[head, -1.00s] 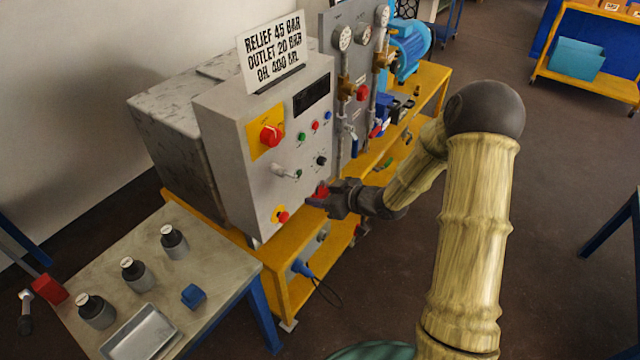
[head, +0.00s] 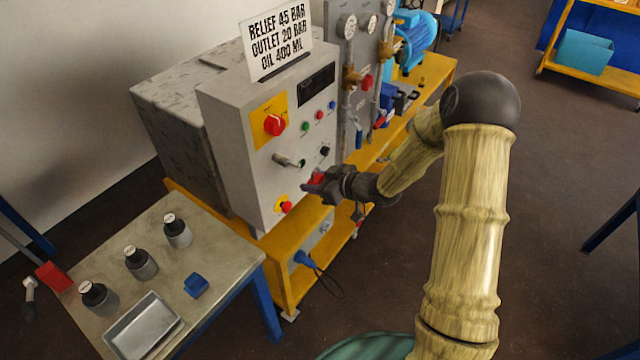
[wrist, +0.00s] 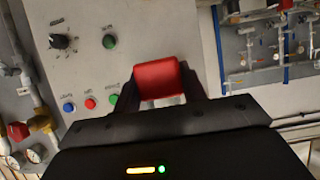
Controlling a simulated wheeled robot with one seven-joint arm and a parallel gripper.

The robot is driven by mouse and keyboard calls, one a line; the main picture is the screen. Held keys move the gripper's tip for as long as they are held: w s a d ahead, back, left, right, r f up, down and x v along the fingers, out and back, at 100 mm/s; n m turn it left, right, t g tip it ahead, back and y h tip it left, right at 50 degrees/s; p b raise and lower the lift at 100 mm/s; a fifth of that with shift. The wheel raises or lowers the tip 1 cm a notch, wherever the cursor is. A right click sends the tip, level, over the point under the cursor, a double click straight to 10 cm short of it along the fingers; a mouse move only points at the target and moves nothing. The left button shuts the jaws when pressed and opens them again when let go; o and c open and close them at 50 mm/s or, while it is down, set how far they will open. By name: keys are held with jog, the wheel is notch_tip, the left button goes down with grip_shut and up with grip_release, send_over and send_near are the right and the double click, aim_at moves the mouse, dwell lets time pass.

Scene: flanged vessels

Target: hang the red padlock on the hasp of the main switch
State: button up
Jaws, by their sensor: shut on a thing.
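The red padlock (head: 317,179) is held in my gripper (head: 315,181), in front of the lower right of the grey control cabinet. The padlock's red body (wrist: 160,80) shows between the two dark fingers in the wrist view; its shackle cannot be made out. The main switch (head: 274,124) is a red rotary knob on a yellow plate, up and left of my gripper in the head view. Its hasp is too small to tell. The main switch is not seen in the wrist view.
A grey handle (head: 288,161) sticks out of the cabinet front, left of my gripper. A red button on yellow (head: 285,207) sits lower down. Gauges and pipes stand to the right. A side table (head: 222,238) holds bottles, a metal tray and a blue block.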

jog(key=w+a+f+b, duration=0.1)
jog(key=w+a, duration=0.3)
jog(key=a, duration=0.2)
jog(key=shift+w+f, duration=0.2)
jog(key=shift+w, duration=0.1)
dwell(0.8)
dwell(0.5)
jog(key=o, duration=1.1)
jog(key=shift+c, duration=0.2)
jog(key=shift+d, duration=0.1)
jog(key=b+v, duration=0.1)
jog(key=v, duration=1.6)
jog(key=shift+s+d+b, duration=0.15)
jog(key=shift+s+b, duration=0.05)
jog(key=shift+b, duration=0.2)
